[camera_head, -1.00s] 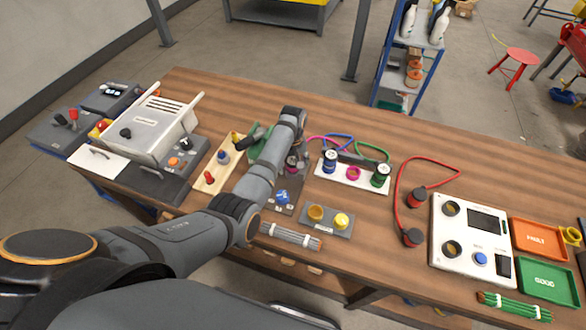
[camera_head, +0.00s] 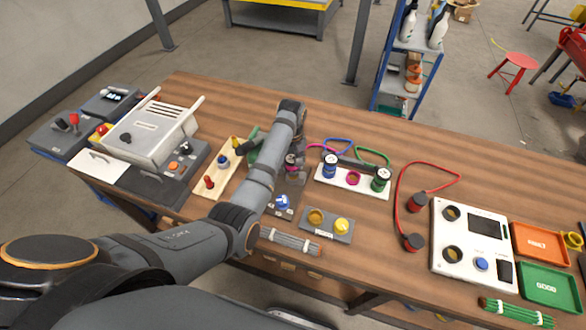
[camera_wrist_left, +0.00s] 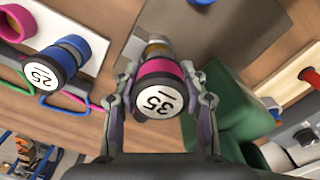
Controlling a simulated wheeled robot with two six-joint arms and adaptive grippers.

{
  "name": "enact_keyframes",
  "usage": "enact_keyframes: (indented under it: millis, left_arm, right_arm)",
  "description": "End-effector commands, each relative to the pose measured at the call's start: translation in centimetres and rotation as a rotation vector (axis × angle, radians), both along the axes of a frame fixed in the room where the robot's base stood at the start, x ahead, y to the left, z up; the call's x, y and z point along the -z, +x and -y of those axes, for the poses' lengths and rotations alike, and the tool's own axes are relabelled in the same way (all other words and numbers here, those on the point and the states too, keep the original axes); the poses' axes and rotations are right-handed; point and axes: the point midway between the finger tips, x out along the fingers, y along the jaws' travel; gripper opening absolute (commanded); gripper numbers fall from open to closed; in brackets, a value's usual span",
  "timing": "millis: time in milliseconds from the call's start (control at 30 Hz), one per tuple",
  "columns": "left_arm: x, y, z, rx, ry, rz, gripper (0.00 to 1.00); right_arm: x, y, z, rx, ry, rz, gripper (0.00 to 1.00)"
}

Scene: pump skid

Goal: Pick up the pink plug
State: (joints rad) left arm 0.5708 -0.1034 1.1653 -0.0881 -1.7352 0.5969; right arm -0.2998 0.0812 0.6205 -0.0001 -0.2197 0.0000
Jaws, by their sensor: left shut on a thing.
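The pink plug (camera_wrist_left: 156,70) is a dark cylinder with a pink band and a white end marked 35. In the wrist view my left gripper (camera_wrist_left: 161,92) has its fingers on both sides of it, closed on it. In the head view the pink plug (camera_head: 291,161) is mostly hidden by my left arm, which reaches down over it from above. A pink cable runs to the right of it. I cannot tell whether the plug is still seated in something below. My right gripper is not in view.
A white rack (camera_head: 341,185) with a blue plug (camera_head: 329,166), a pink ring (camera_head: 353,178) and a green plug (camera_head: 381,179) stands to the right. A green block (camera_wrist_left: 228,112) sits close beside the gripper. A wooden board (camera_head: 212,186) with coloured pegs lies left.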

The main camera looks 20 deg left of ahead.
Motion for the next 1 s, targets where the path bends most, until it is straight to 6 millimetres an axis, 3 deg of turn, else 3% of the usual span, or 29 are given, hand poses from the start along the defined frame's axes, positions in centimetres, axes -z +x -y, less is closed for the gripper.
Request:
enact_keyframes:
  millis: [200,300,333,400,633,1000]
  left_arm:
    - [-4.7,-4.1,-1.2,-0.002,0.0,0.002,0.0]
    - [-6.4,-6.9,-2.1,-0.002,0.002,-0.005,0.0]
    - [-7.5,-7.7,-2.3,-0.002,0.002,-0.007,0.0]
    - [-8.2,-9.2,-2.7,-0.001,0.001,-0.008,0.0]
    - [-9.0,-12.3,-3.6,-0.001,0.0,-0.005,0.0]
    - [-8.9,-12.8,-3.8,-0.001,0.0,-0.002,0.0]
  right_arm:
    - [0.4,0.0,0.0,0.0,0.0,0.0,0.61]
    - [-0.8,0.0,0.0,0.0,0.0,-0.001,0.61]
    - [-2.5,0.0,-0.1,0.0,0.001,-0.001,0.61]
    - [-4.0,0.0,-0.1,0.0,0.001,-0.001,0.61]
    - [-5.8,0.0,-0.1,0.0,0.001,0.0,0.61]
    - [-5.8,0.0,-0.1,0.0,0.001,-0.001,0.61]
